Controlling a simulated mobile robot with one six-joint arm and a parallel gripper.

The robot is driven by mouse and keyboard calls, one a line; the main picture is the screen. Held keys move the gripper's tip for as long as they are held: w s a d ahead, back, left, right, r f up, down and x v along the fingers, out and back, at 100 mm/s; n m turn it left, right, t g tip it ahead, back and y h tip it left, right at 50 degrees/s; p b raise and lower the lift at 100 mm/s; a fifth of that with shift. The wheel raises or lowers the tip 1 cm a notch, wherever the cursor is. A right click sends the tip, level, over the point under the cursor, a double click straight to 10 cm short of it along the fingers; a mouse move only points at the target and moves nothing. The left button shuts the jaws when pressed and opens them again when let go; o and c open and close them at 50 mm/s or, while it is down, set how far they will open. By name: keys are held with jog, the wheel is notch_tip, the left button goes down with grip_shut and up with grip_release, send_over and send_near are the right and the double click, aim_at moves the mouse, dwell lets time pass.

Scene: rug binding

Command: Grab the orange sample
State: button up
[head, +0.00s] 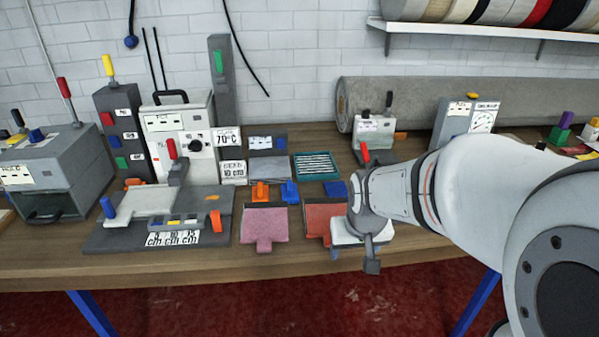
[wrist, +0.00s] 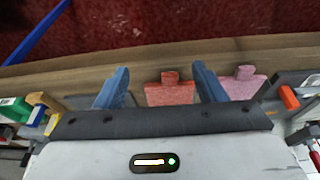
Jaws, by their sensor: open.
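The orange sample (head: 321,219), a flat reddish-orange piece with a narrow tab at its front, lies near the table's front edge. In the head view my arm hides its right part. It also shows in the wrist view (wrist: 170,93), between my two blue fingers in the picture. My gripper (wrist: 160,74) is open with nothing between its fingers; it also shows from outside in the head view (head: 350,252). I cannot tell its height above the sample. A similar pink sample (head: 264,225) lies to the left in the head view; it also appears in the wrist view (wrist: 243,83).
A grey board (head: 105,238) with a white plate and levers stands left of the samples. Orange (head: 260,191) and blue (head: 290,191) clips lie behind them. A teal tray (head: 316,166) and a rolled grey rug (head: 420,96) are further back. The red floor lies beyond the front edge.

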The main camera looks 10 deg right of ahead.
aim_at(328, 224)
jog(key=shift+t, duration=0.5)
jog(key=shift+w+a+f+p, duration=0.15)
jog(key=shift+w+f+p, duration=0.45)
jog(key=shift+w+f, duration=1.8)
jog(key=shift+w+a+f+p, duration=0.1)
jog(key=shift+w+f+p, duration=0.5)
jog(key=shift+w+f, duration=1.75)
jog(key=shift+w+a+f+p, duration=0.15)
jog(key=shift+w+f+p, duration=0.45)
jog(key=shift+w+f, duration=1.8)
jog(key=shift+w+r, duration=0.65)
jog(key=shift+r, duration=0.1)
jog(key=c, duration=1.1)
